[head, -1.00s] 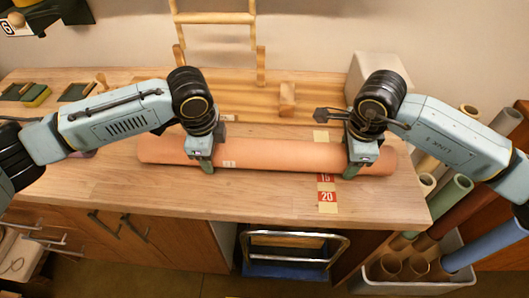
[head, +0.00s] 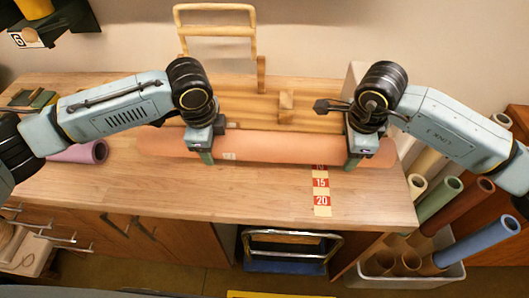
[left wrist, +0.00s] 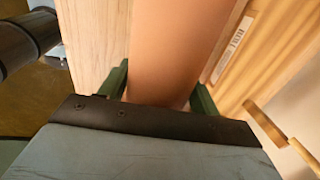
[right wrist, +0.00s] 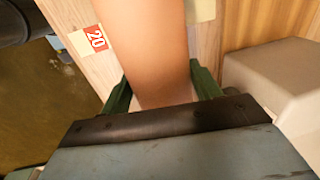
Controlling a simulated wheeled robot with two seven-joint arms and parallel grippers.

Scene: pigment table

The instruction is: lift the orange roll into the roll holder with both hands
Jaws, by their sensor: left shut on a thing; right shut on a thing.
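The long orange roll (head: 270,146) lies crosswise along the back half of the table, in front of the wooden roll holder (head: 255,109) with its upright pegs. My left gripper (head: 205,153) is shut around the roll left of its middle. My right gripper (head: 352,158) is shut around it close to the right end. In the left wrist view the roll (left wrist: 178,50) runs between both green fingers, and the right wrist view shows the same for the roll (right wrist: 145,45). I cannot tell exactly how high it is above the table.
A pink roll (head: 85,153) lies at the left on the table (head: 240,190). A red and white number strip (head: 321,184) is at the front right. A bin (head: 440,276) of coloured rolls stands right of the table. A pale block (right wrist: 265,80) is beside my right gripper.

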